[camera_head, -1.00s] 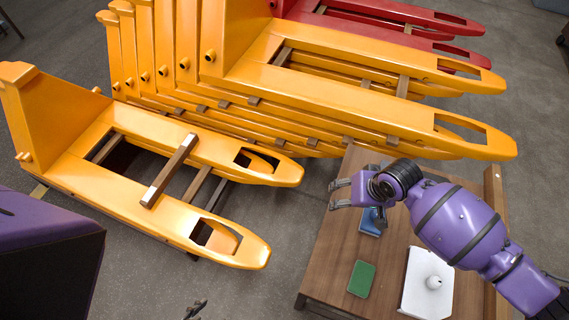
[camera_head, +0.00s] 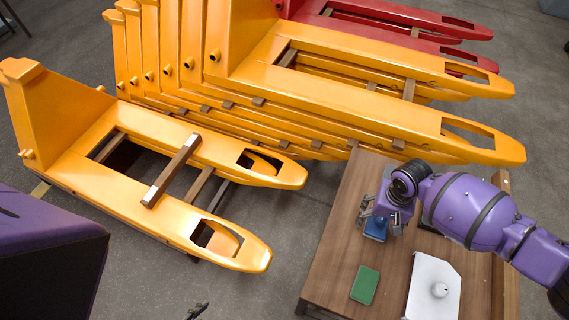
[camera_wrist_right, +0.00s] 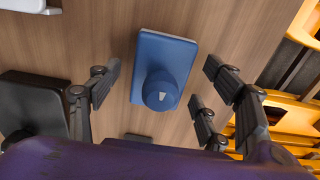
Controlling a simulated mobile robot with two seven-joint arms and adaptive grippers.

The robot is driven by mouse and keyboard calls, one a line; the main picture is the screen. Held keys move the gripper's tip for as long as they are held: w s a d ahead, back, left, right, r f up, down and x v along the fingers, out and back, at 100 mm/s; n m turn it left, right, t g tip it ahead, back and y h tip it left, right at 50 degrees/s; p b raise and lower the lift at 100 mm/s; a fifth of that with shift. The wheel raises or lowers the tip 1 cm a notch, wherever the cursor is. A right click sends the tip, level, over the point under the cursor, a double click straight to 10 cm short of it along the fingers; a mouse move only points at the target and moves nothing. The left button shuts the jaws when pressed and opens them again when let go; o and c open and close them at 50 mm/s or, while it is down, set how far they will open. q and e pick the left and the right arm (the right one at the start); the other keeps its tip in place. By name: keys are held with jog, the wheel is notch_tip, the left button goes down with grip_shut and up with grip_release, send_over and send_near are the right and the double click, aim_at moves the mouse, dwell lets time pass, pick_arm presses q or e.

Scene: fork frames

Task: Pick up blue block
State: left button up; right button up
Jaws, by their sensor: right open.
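The blue block (camera_head: 375,229) lies on the wooden table, below my right gripper in the head view. In the right wrist view the blue block (camera_wrist_right: 165,62) is a flat rectangle with a round knob bearing a small white mark. My right gripper (camera_head: 374,211) is open above it. In the wrist view its fingers (camera_wrist_right: 160,80) stand apart on either side of the block, with gaps showing. Dark tips, apparently my left gripper (camera_head: 196,310), show at the bottom edge; their opening is unclear.
The wooden table (camera_head: 330,250) also bears a green block (camera_head: 365,285), a white block with a knob (camera_head: 433,290) and a black block (camera_wrist_right: 35,102). Orange pallet-jack forks (camera_head: 380,115) stand close behind the table; a separate orange one (camera_head: 110,160) is at left.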

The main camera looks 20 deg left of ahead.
jog(key=shift+c, duration=0.9)
pick_arm(q)
jog(key=shift+w+d+r, duration=0.1)
jog(key=shift+w+r, duration=0.05)
jog(key=shift+w, duration=0.2)
pick_arm(e)
jog(key=c, duration=1.1)
jog(key=shift+r, duration=0.15)
jog(key=shift+c, duration=0.2)
jog(key=shift+r, duration=0.3)
notch_tip(320, 180, up, 2)
jog(key=shift+r+p, duration=0.2)
jog(key=shift+p, duration=0.25)
pick_arm(q)
jog(key=w+r+p, duration=0.1)
jog(key=r+p, duration=0.1)
jog(key=r, duration=0.1)
jog(key=shift+w+t+p, duration=0.3)
jog(key=shift+w, duration=0.05)
pick_arm(e)
jog(key=s+d+r, duration=0.8)
jog(key=d+r, duration=0.1)
jog(key=d, duration=0.2)
jog(key=shift+s+r, duration=0.35)
jog(key=shift+r, duration=0.05)
